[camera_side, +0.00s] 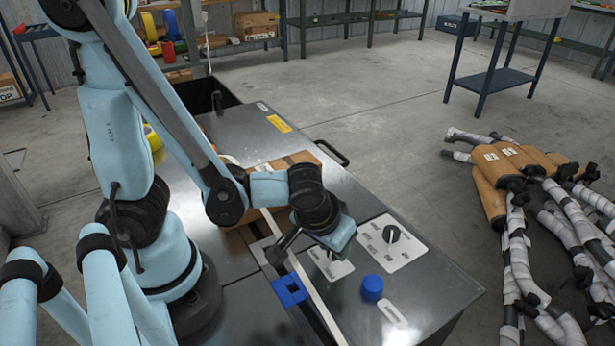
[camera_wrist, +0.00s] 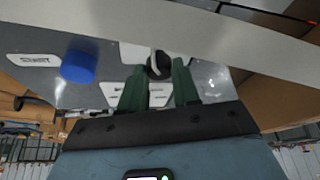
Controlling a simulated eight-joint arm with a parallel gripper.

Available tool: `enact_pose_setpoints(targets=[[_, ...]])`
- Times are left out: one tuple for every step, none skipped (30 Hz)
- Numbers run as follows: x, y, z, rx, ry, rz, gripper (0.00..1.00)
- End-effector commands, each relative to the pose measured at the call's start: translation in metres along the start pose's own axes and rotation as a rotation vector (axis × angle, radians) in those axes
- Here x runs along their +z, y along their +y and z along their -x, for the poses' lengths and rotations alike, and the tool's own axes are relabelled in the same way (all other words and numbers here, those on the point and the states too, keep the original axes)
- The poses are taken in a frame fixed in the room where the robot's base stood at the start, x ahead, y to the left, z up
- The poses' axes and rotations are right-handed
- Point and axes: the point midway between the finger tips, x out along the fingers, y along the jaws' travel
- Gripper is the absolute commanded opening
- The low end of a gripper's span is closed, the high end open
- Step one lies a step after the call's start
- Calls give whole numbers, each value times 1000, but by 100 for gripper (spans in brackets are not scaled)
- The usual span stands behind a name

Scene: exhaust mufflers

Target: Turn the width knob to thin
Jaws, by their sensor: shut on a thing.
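My gripper (camera_wrist: 158,75) has its two green fingers on either side of a black knob (camera_wrist: 159,64) with a white pointer line, and is shut on it. The knob sits on a white label plate (camera_wrist: 114,91) whose writing I cannot read. In the side view my gripper is above the nearer white plate (camera_side: 341,270) and hides the knob there. A second black knob (camera_side: 391,233) stands free on the farther white plate (camera_side: 403,252). I cannot read which plate marks width or thin.
A blue button (camera_side: 372,287) stands to the right of the nearer plate, beside a START label (camera_wrist: 35,60). A blue block (camera_side: 290,290) sits by a long pale rail (camera_side: 322,305). A cardboard box (camera_side: 290,162) lies behind on the metal table. Wrapped mufflers (camera_side: 505,170) lie at the right.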

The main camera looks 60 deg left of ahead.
Motion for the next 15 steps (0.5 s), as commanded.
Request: enact_pose_setpoints(targets=[[0,1,0,-12,0,30,1],[0,1,0,-20,-1,50,1],[0,1,0,-31,0,74,1],[0,1,0,-37,0,91,1],[0,1,0,-44,0,107,1],[0,2,0,-52,-1,127,1],[0,2,0,-57,-1,140,1],[0,2,0,-62,-1,152,1],[0,2,0,-68,0,168,1],[0,2,0,-72,0,177,1],[0,2,0,-76,-1,187,1],[0,2,0,-81,-1,198,1],[0,2,0,-84,-1,204,1],[0,2,0,-86,-1,211,1],[0,2,0,-88,-2,218,1]])
